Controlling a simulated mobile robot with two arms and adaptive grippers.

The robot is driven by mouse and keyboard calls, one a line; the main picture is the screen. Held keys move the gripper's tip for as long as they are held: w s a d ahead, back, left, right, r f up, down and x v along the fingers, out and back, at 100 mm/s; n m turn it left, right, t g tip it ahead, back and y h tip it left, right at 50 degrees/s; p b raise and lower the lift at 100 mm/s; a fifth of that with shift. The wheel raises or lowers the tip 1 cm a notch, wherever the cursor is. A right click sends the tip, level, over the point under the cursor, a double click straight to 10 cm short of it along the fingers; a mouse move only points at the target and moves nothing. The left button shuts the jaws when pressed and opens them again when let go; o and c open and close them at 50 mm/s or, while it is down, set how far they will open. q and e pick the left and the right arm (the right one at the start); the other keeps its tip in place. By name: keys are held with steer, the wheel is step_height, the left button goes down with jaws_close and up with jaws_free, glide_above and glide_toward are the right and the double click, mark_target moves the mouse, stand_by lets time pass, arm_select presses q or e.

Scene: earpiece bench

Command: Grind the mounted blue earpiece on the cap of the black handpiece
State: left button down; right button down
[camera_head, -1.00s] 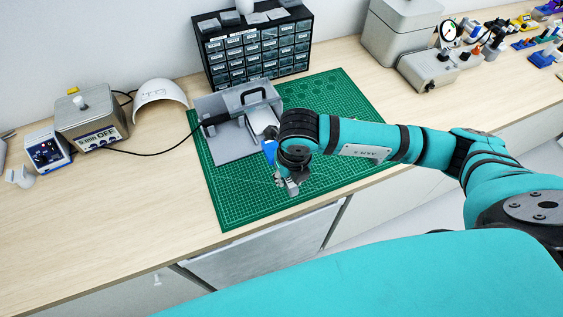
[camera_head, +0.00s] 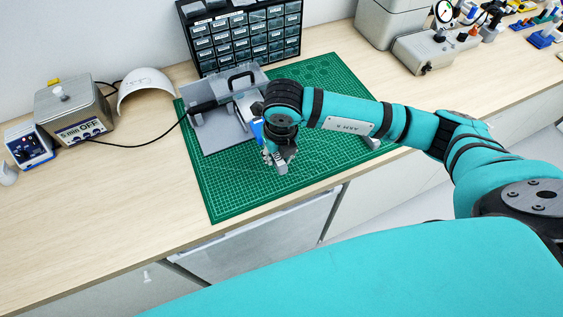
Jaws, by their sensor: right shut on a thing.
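My right gripper (camera_head: 278,160) is low over the green mat, just in front of the grey box, seen from above. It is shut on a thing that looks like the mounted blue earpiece. A small blue part (camera_head: 257,130) shows at its left side; the grip itself is mostly hidden by the wrist. The black handpiece (camera_head: 203,107) enters the left side of the grey box (camera_head: 223,135), with a black cable running left. I cannot make out its cap, and I cannot tell whether the blue part touches it. My left gripper is out of view.
The green cutting mat (camera_head: 225,195) is clear in front. A grey part (camera_head: 371,143) lies near its right edge. A drawer cabinet (camera_head: 242,42) stands behind. A control unit (camera_head: 75,112), a blue-fronted unit (camera_head: 28,145) and a white hood (camera_head: 146,85) are at left.

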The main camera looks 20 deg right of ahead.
mark_target(257, 125)
steer(key=w+b, duration=0.1)
steer(key=w, duration=0.1)
steer(key=w+b, duration=0.1)
steer(key=w, duration=0.1)
steer(key=w+b, duration=0.1)
steer(key=w, duration=0.1)
steer(key=shift+a+f, duration=0.2)
steer(key=shift+f, duration=0.15)
steer(key=shift+w+a+b, duration=0.1)
steer(key=shift+w+b, duration=0.75)
steer(key=shift+w, duration=0.25)
steer(key=shift+w+r+b, duration=0.15)
steer(key=shift+w+b, duration=0.15)
steer(key=shift+w, duration=0.45)
steer(key=shift+w+b, duration=0.45)
steer(key=shift+w, duration=0.2)
steer(key=shift+d, duration=0.25)
steer(key=shift+a+b, duration=0.4)
steer(key=shift+a, duration=0.2)
stand_by(0.6)
stand_by(0.5)
